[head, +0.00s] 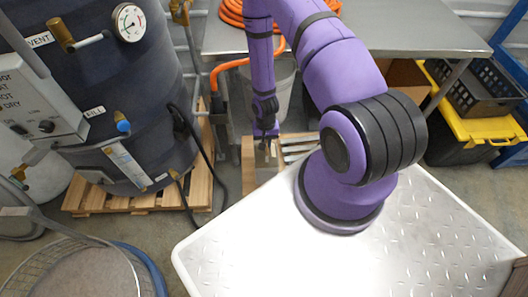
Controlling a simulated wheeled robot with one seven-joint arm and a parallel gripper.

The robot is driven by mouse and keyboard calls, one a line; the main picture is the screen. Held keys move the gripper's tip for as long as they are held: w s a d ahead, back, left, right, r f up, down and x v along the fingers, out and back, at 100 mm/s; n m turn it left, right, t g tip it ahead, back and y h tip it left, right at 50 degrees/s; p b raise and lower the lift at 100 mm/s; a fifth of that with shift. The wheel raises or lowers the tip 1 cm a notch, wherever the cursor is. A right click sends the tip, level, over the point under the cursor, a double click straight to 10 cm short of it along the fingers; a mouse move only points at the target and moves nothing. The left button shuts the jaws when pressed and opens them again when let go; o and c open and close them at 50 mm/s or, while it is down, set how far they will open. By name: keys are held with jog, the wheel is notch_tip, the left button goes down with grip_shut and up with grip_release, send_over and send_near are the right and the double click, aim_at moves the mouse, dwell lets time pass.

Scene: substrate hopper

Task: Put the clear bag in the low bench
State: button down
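My gripper (266,146) hangs at the end of the purple arm, pointing down over a low wooden-edged piece (249,160) on the floor, with pale bars on its right side. This piece may be the low bench, but my arm and the white deck in front hide much of it. I cannot make out the clear bag. A small greyish patch shows around the fingertips, too small to identify. Whether the fingers are open or shut does not show.
A dark tank (100,85) stands on a pallet (140,203) at left. A steel table (420,30) holds an orange hose (232,14). A grey bucket (285,88) stands behind my arm. A yellow-lidded bin (478,128) is at right, a wire basket (60,262) at lower left.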

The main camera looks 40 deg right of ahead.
jog(key=shift+w+d+f, duration=0.2)
jog(key=shift+w+d, duration=0.8)
jog(key=shift+d, duration=0.1)
jog(key=shift+f, duration=1.65)
jog(key=c, duration=1.2)
grip_release()
jog(key=shift+f, duration=0.1)
jog(key=shift+o, duration=0.2)
